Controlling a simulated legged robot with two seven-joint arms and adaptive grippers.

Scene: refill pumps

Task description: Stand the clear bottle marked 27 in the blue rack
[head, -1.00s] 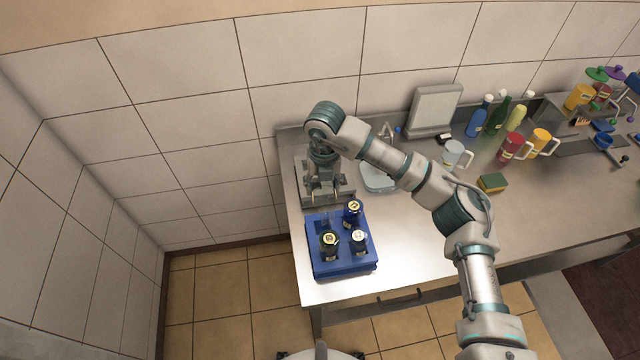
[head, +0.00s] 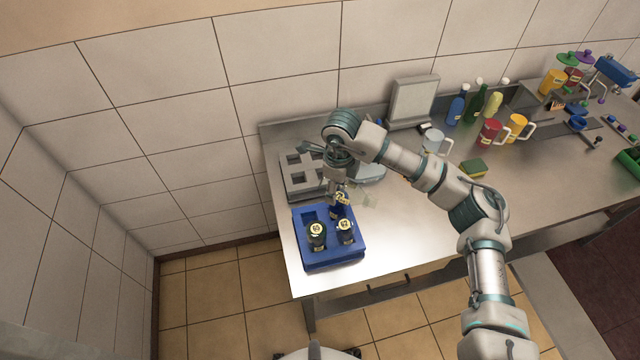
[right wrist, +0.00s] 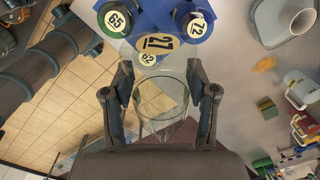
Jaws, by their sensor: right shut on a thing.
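The clear bottle marked 27 (right wrist: 157,43) is between the fingers of my right gripper (right wrist: 160,100), which is shut on it. In the head view my right gripper (head: 340,192) is just above the back of the blue rack (head: 333,259), and the clear bottle shows only faintly beside it. The rack holds a green bottle marked 65 (head: 316,236) at front left, a dark bottle (head: 345,228) at front right and a blue bottle marked 72 (right wrist: 196,26) at back right. The back-left compartment looks empty. My left gripper is out of view.
A grey rack (head: 288,184) with square openings stands behind the blue rack, close to the wall. A pale blue mug (head: 432,138), a sponge (head: 473,167) and several mugs and bottles stand to the right. The counter right of the blue rack is clear.

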